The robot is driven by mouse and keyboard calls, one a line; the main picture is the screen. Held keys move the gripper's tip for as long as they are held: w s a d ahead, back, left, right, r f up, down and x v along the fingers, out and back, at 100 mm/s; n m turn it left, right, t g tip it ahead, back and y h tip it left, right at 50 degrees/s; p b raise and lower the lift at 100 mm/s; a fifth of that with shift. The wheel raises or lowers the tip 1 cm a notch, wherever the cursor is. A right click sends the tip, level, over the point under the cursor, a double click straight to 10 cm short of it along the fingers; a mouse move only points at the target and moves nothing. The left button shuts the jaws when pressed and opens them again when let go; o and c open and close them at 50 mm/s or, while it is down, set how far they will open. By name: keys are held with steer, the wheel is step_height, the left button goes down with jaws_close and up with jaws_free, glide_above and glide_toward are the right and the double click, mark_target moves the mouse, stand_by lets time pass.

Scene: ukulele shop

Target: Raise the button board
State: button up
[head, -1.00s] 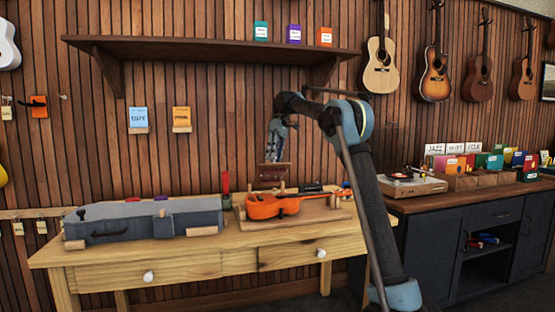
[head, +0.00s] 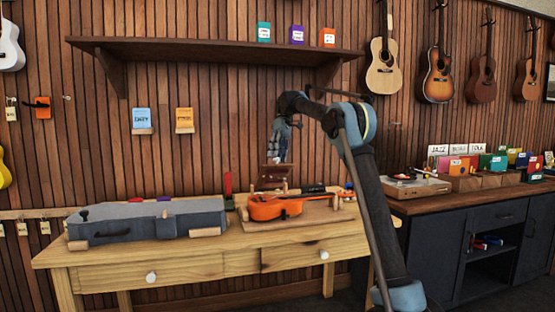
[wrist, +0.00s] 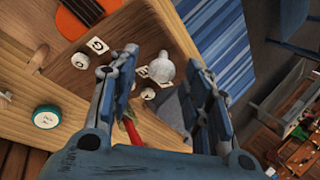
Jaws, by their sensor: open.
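The button board, as I take it, is a brown panel (head: 276,171) standing behind the orange ukulele (head: 276,206) on the workbench. In the wrist view the brown board (wrist: 115,28) carries small white lettered tags and a pale rounded knob (wrist: 161,68). My gripper (head: 279,155) is just above the board in the head view, pointing down. In the wrist view my gripper (wrist: 160,72) is open, its fingers on either side of the knob. I cannot tell whether they touch it. Part of the board is hidden behind my fingers.
A grey case (head: 150,225) lies on the left of the workbench (head: 225,252). A wall shelf (head: 210,48) runs above. A green round tin (wrist: 46,117) and a red object (wrist: 131,130) are near the gripper. A dark cabinet (head: 450,245) stands at right.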

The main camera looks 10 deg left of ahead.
steer(key=v, duration=0.6)
steer(key=shift+w+r, duration=0.2)
steer(key=shift+r, duration=0.1)
